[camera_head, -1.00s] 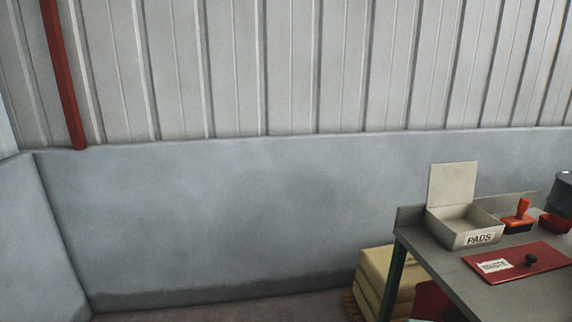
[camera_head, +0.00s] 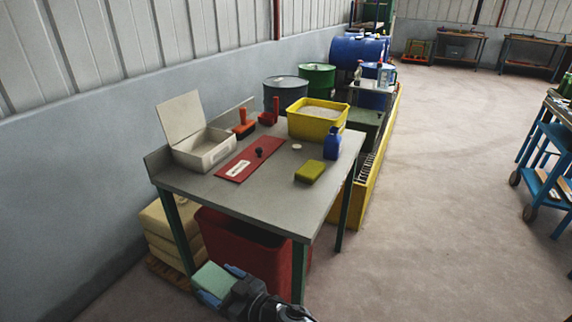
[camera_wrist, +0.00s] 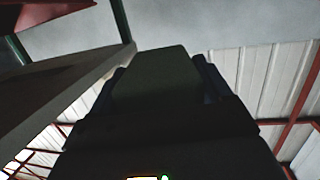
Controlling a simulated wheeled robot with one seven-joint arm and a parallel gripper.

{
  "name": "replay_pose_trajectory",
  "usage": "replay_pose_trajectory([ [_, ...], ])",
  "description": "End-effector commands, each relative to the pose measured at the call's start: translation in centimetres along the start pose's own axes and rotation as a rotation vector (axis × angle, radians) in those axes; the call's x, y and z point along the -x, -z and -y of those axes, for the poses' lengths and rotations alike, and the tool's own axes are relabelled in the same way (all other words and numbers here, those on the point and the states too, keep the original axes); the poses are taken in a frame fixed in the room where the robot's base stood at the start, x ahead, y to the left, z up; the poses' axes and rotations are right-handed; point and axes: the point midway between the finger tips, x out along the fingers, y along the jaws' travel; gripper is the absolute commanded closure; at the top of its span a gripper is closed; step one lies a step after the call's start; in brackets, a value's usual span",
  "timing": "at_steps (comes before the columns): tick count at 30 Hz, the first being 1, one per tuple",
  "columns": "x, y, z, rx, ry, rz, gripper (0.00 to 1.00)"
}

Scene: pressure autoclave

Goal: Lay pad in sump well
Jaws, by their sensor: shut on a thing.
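My gripper (camera_head: 224,284) is at the bottom of the head view, in front of the work table. It is shut on a pale green pad (camera_head: 213,279), with blue fingertips on either side of it. The pad also shows dark in the wrist view (camera_wrist: 158,75), between the fingers. A long yellow spill bund (camera_head: 377,172) with a dark grating (camera_head: 364,168) runs behind the table to the right, well away from my gripper. I cannot make out a sump well for certain; the table hides part of the bund.
The grey table (camera_head: 270,212) carries a PADS box (camera_head: 203,152), red mat (camera_head: 240,168), yellow tub (camera_head: 318,123), blue bottle (camera_head: 332,146) and yellow-green sponge (camera_head: 310,172). A red bin (camera_head: 240,245) stands underneath. Drums (camera_head: 286,91) stand behind. Open floor (camera_head: 450,200) lies right; a blue cart (camera_head: 552,160) stands beyond.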

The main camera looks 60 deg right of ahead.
Motion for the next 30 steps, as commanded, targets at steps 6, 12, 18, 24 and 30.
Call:
replay_pose_trajectory([
  [6,-0.8,3.1,-3.5,-0.014,-0.101,-0.002,0.51],
  [12,-1.2,4.8,-5.9,-0.026,-0.168,-0.003,0.51],
  [18,-1.4,6.8,-8.8,-0.041,-0.247,-0.003,0.51],
  [24,-1.3,8.8,-12.2,-0.054,-0.331,-0.004,0.51],
  [30,-1.2,10.2,-14.6,-0.063,-0.389,-0.003,0.51],
])
